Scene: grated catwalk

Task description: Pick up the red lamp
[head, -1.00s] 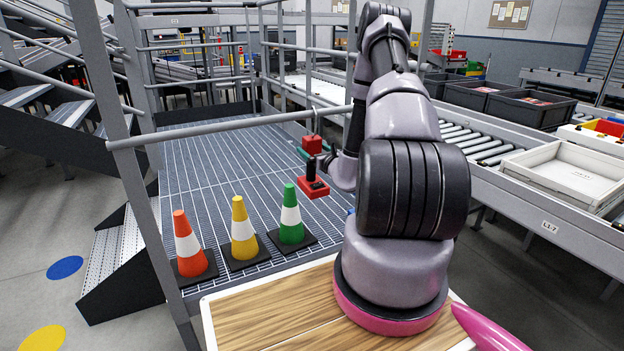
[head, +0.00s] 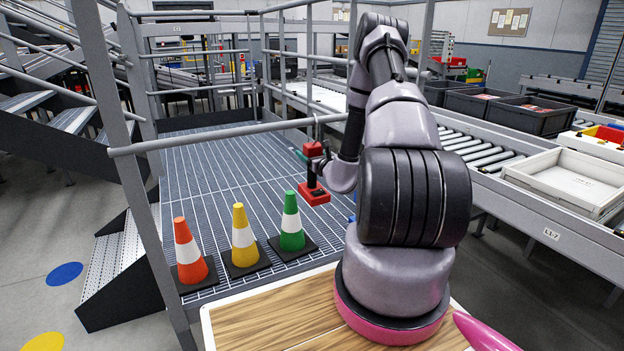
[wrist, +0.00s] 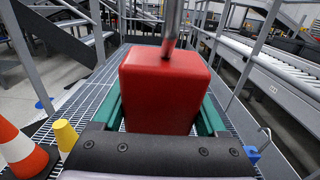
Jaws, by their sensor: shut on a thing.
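The red lamp (head: 314,194) has a red lower block, a dark middle part and a red upper block. A thin metal hook rises from its top near the front rail; I cannot tell whether they touch. My gripper (wrist: 163,108) is shut on the upper block, which also shows large in the wrist view (wrist: 160,80), with a green finger at each side. The lamp hangs upright from my gripper above the grating. The wrist view hides the lower part of the lamp.
The grey front rail (head: 220,135) runs close by the lamp. Orange (head: 188,252), yellow (head: 243,237) and green (head: 291,222) striped cones stand on the grating below. A roller conveyor (head: 480,145) runs along the right. The grating (head: 215,180) behind the cones is clear.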

